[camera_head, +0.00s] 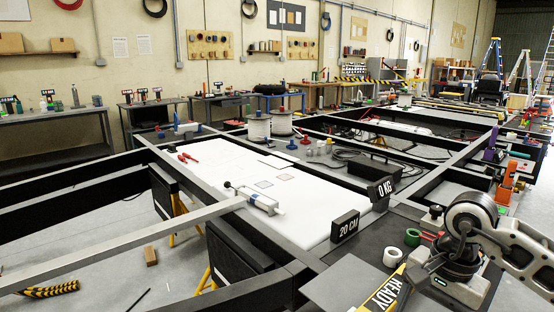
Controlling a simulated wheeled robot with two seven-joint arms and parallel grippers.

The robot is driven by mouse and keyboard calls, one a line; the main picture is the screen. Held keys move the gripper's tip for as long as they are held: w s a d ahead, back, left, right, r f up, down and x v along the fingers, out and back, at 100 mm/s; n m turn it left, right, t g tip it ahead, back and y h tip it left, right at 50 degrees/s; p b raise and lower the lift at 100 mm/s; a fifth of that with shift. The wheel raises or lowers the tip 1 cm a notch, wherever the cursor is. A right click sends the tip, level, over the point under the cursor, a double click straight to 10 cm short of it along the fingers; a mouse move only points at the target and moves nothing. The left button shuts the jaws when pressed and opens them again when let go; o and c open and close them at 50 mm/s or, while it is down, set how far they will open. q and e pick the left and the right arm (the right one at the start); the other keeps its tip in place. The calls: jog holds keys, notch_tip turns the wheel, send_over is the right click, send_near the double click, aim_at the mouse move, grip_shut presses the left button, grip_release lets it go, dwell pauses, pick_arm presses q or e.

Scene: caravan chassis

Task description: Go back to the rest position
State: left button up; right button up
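A metal arm (468,232), which looks like my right arm, comes in from the lower right. It has a black and silver round joint, and a pale block with a small green light (440,281) lies below it. I cannot make out gripper fingers there or whether they are open or shut. No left arm or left gripper shows. Nothing is seen held.
The dark chassis frame (265,245) fills the middle, with a white panel (300,205) on it. A white-grey tool (258,199) lies at its left edge. Signs (345,226), tape rolls (392,256) and an orange tool (507,183) are near the arm.

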jog(key=s+a+f+m+g+y, duration=0.25)
jog(key=a+y, duration=0.55)
jog(key=a, duration=0.7)
jog(key=s+a+r+m+t+y, duration=0.2)
jog(key=a+r+m+t+y, duration=0.5)
jog(key=m+y, duration=0.65)
jog(key=w+d+f+m+t+h, duration=0.2)
jog(key=d+f+m+t+h, duration=0.35)
jog(key=m, duration=1.05)
jog(key=w+d+f+m+t+h, duration=0.2)
jog(key=f+m+t+h, duration=0.45)
jog(key=m, duration=0.85)
pick_arm(q)
jog(key=shift+w+a+r, duration=0.15)
jog(key=shift+w, duration=1.05)
pick_arm(e)
jog(key=s+d+f+m+g+h, duration=0.4)
jog(key=s+f+m+g+h, duration=0.2)
jog(key=s+f+m, duration=0.4)
notch_tip(320, 180, down, 3)
jog(key=shift+s+d+f+m+h, duration=0.15)
jog(key=shift+s+m+h, duration=0.2)
jog(key=shift+m+h, duration=0.7)
